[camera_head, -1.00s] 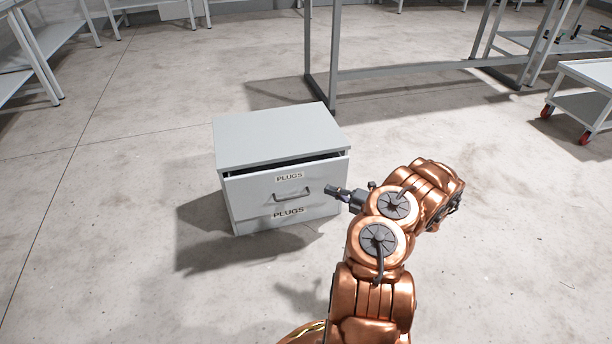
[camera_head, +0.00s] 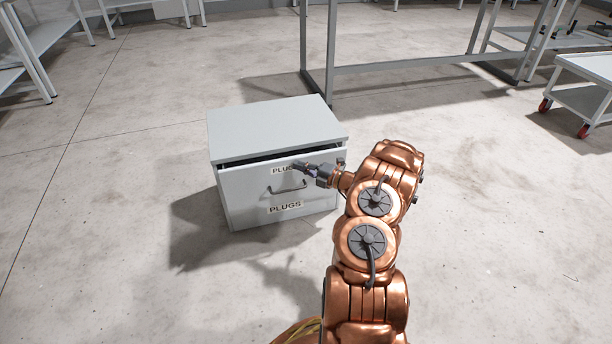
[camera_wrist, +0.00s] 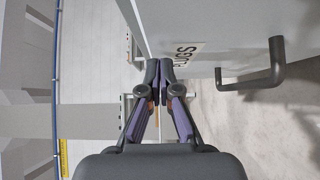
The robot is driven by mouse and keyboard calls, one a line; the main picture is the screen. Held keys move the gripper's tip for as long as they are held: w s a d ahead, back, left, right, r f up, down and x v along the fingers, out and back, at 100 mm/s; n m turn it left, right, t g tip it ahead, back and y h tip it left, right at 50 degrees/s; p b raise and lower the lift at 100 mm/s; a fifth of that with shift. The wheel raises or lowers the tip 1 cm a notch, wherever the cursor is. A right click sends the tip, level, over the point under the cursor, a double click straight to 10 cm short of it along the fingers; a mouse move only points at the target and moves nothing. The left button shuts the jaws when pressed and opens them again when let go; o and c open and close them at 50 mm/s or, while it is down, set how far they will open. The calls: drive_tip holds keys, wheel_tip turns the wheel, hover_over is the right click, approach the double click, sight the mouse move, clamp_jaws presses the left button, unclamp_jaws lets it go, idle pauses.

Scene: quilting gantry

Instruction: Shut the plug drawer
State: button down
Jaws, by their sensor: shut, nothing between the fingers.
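The plug drawer (camera_head: 246,183) is the front of a small light grey cabinet (camera_head: 270,126) on the floor. It stands partly open, with a dark gap showing along its top edge. It has a "PLUGS" label near the top and a grey bar handle (camera_head: 287,190). The handle also shows in the wrist view (camera_wrist: 262,76). My gripper (camera_head: 300,167) is shut and empty, in front of the upper drawer front and partly covering the upper label. In the wrist view my gripper (camera_wrist: 159,72) is close to the drawer front (camera_wrist: 215,22); I cannot tell whether it touches.
A grey metal frame (camera_head: 400,66) stands behind the cabinet. A white cart (camera_head: 585,98) with red wheels is at the right. The floor around the cabinet is clear.

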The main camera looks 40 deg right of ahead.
sight(303, 158)
drive_tip(key=shift+w+d, duration=0.1)
drive_tip(key=shift+w, duration=0.25)
drive_tip(key=shift+w+d+p, duration=0.15)
drive_tip(key=shift+w+d, duration=0.25)
drive_tip(key=shift+w, duration=0.45)
drive_tip(key=shift+w+d+p, duration=0.15)
drive_tip(key=shift+w+d, duration=0.25)
drive_tip(key=shift+w, duration=0.45)
drive_tip(key=shift+w+d+r, duration=0.15)
drive_tip(key=shift+w+d, duration=0.05)
drive_tip(key=shift+w, duration=0.25)
drive_tip(key=shift+w+a, duration=0.1)
drive_tip(key=shift+w, duration=0.05)
